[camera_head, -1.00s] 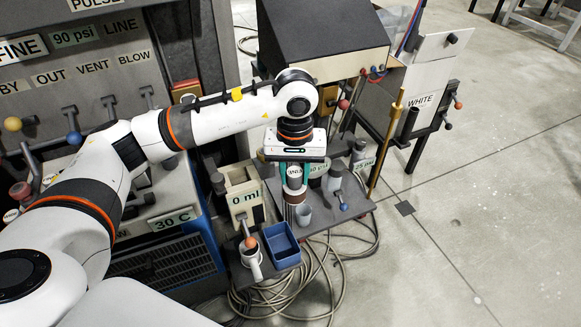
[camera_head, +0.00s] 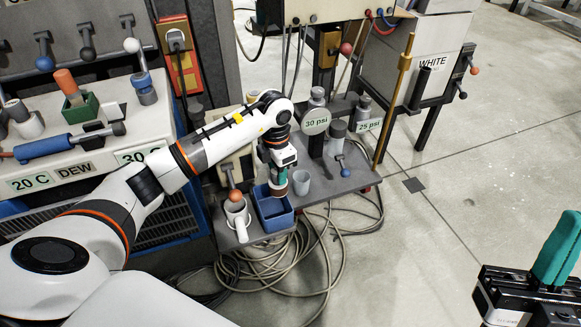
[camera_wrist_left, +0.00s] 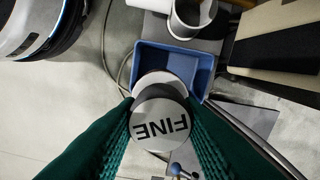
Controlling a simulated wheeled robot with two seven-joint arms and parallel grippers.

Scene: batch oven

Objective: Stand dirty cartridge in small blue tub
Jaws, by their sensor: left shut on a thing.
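My left gripper (camera_head: 281,172) is shut on the cartridge (camera_head: 279,190), a brownish cylinder. In the left wrist view the cartridge's pale round cap (camera_wrist_left: 160,122) reads FINE, between the two green fingers. The small blue tub (camera_head: 274,226) stands on the grey shelf. In the head view the cartridge's lower end overlaps the tub's back right part, about upright. Its bottom is hidden, so I cannot tell whether it touches the floor. The wrist view shows the tub (camera_wrist_left: 205,72) just beyond the cartridge. My right gripper (camera_head: 550,270) is at the lower right, its jaw gap unclear.
A white mug-like vessel (camera_head: 237,218) stands close left of the tub, and a grey cup (camera_head: 301,183) close right. Coiled hoses (camera_head: 265,270) lie on the floor below the shelf.

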